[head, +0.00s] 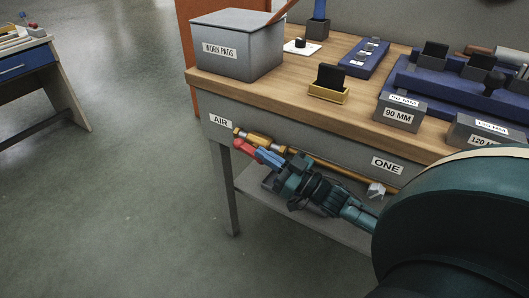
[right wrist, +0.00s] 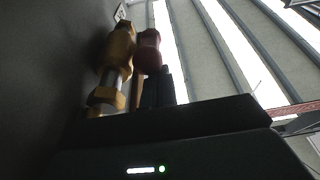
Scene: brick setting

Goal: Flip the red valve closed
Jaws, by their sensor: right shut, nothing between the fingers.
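The red valve handle (head: 243,147) shows just below the left end of the brass valve and pipe (head: 258,138), under the AIR label on the bench front. In the right wrist view the red handle (right wrist: 149,50) stands beside the brass body (right wrist: 115,60), with a small gap between them. My right gripper (head: 266,157) is shut and empty, with its blue tip close to the handle's lower right side; I cannot tell whether it touches. In the right wrist view its dark fingers (right wrist: 158,90) are below the handle. The lever's exact angle is unclear. My left gripper is not in view.
The bench (head: 210,88) carries a WORN PADS box (head: 238,45), a yellow tray (head: 328,92) and a 90 MM block (head: 400,113). A lower shelf (head: 250,185) lies beneath my right gripper. The floor to the left is clear up to another table (head: 58,85).

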